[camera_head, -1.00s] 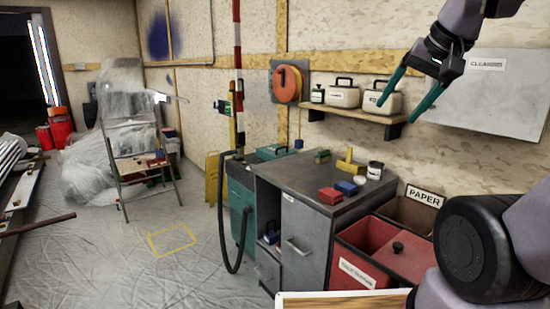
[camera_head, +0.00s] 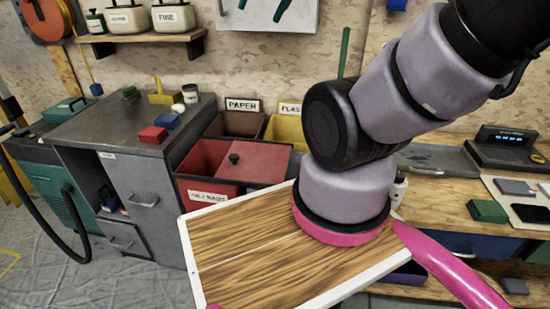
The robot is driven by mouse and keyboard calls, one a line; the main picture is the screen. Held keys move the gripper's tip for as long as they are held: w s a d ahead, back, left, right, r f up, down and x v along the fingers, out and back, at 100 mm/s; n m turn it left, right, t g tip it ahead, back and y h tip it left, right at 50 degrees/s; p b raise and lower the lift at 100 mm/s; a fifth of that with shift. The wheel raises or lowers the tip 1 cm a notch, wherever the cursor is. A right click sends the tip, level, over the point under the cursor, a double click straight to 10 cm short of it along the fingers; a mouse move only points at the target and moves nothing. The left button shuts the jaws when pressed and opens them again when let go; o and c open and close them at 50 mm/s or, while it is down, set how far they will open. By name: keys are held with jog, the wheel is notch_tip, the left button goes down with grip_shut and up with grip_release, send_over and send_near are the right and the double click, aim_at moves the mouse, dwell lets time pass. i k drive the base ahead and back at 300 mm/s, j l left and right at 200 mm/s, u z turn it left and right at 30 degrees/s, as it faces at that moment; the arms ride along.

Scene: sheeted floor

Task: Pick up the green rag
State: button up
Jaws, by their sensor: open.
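Two small green, block-like items show, and I cannot tell for sure which is the green rag. One green item (camera_head: 131,93) lies at the back of the grey cabinet top, left of a yellow object. The other green item (camera_head: 487,210) lies on the wooden workbench at the right, left of a dark tablet-like slab. My gripper (camera_head: 267,9) shows only as two teal fingertips at the top edge, apart and with nothing between them. It is raised in front of the wall panel, away from both green items. The rest of it is out of frame.
A shelf (camera_head: 140,38) with canisters hangs above. My arm hides part of the workbench (camera_head: 440,205).

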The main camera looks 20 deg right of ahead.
aim_at(482, 211)
jog(key=z, duration=0.25)
jog(key=k+z, duration=0.35)
jog(key=k+l+z, duration=0.15)
jog(key=k+z, duration=0.15)
jog(key=i+l+z, duration=0.1)
jog(key=z, duration=0.35)
jog(key=i+z, duration=0.1)
jog(key=z, duration=0.3)
jog(key=i+z, duration=0.1)
jog(key=z, duration=0.35)
